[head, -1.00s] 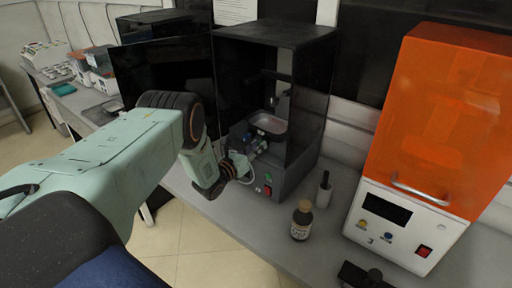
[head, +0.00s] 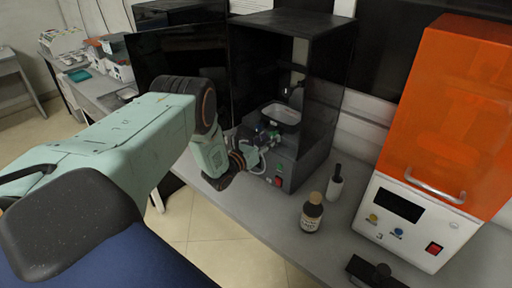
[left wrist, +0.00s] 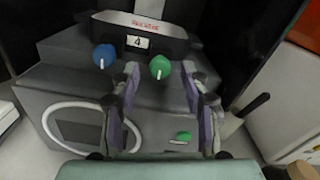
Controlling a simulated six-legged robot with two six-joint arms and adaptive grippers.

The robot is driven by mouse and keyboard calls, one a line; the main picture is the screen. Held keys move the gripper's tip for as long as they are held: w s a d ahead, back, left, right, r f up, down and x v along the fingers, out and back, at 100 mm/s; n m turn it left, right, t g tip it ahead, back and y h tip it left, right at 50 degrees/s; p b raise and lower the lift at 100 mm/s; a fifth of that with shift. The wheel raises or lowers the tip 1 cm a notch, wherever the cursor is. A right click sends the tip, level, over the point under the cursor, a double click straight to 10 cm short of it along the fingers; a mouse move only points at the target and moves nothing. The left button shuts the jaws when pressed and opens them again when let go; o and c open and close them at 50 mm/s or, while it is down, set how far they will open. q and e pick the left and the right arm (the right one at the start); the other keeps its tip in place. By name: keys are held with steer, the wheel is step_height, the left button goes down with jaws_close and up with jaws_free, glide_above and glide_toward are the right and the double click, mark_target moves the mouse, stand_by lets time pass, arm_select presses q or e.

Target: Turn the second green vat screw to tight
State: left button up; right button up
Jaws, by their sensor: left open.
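The dark resin vat (head: 284,116) sits inside the open black printer (head: 321,135). In the left wrist view the vat's front (left wrist: 143,30) carries a label "4", with a blue screw (left wrist: 104,56) on the left and a green screw (left wrist: 160,67) on the right. The green screw's white mark points down and slightly left. My left gripper (head: 264,148) is in front of the vat. In the left wrist view its open fingers (left wrist: 160,78) stand either side of the green screw, with visible gaps. My right gripper is out of view.
A green knob (left wrist: 183,136) sits lower on the printer front, near a red switch (head: 278,182). A brown bottle (head: 311,214), a white bottle with a black top (head: 334,183) and an orange-covered machine (head: 440,120) stand to the right. The black door (head: 180,65) is swung open left.

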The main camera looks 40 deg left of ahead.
arm_select(q)
steer(key=s, duration=1.1)
steer(key=shift+a, duration=0.45)
steer(key=s+d+f+n+g+y+b, duration=0.1)
steer(key=s+d+f+n+g, duration=0.25)
steer(key=f+n, duration=0.35)
steer(key=s+d+f+n+g+b, duration=0.1)
steer(key=s+d+f+n+g, duration=0.3)
steer(key=n, duration=0.6)
steer(key=s+d+f+n+g+y+b, duration=0.1)
steer(key=s+f+n+g+b, duration=0.1)
steer(key=s+f+n, duration=0.45)
steer(key=s+d+f+n+g+b, duration=0.4)
steer(key=s+d+f+n+b, duration=0.1)
steer(key=s, duration=0.6)
steer(key=s+d+f+n+g+b, duration=0.4)
steer(key=s+d+f+n+b, duration=0.2)
steer(key=s+b, duration=0.3)
steer(key=shift+s+f+b, duration=0.3)
steer(key=shift+s+f, duration=0.55)
steer(key=shift+s, duration=0.15)
